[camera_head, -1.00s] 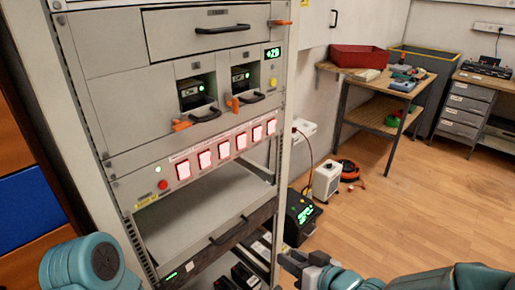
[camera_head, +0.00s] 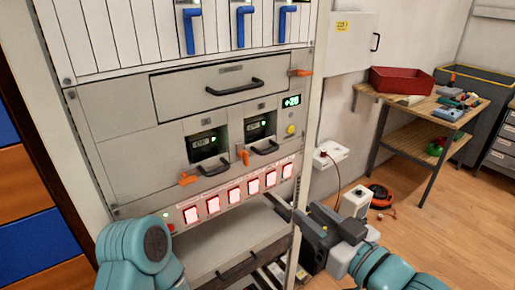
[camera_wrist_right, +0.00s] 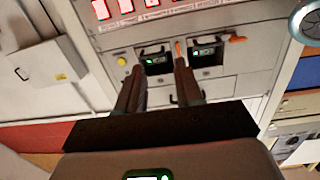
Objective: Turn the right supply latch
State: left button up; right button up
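The right supply (camera_head: 259,127) sits in a rack bay, with a dark screen and a black handle. Its orange latch (camera_head: 244,156) stands roughly upright at the bay's lower left; in the right wrist view the latch (camera_wrist_right: 179,50) shows near one fingertip, and I cannot tell if they touch. The left supply (camera_head: 206,143) has an orange latch (camera_head: 187,179) lying nearly flat. My right gripper (camera_head: 276,206) is below and right of the bays in the head view; the right wrist view shows its fingers (camera_wrist_right: 158,75) apart and empty. My left arm shows at lower left, its gripper hidden.
A drawer (camera_head: 207,94) with another orange lever (camera_head: 300,73) is above the bays. A row of lit red-white switches (camera_head: 236,195) and an open shelf lie below. A yellow button (camera_head: 291,130) is at right. A workbench (camera_head: 425,105) stands farther off.

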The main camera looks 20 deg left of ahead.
notch_tip(320, 180, up, 4)
jog(key=s+a+p, duration=0.1)
jog(key=s, duration=0.1)
jog(key=p, duration=0.4)
send_near(248, 159)
jog(key=shift+n+y, duration=0.4)
jog(key=x, duration=0.8)
jog(key=shift+d, duration=0.1)
jog(key=shift+w+a+f, duration=0.2)
jog(key=shift+w+a, duration=0.3)
grip_shut()
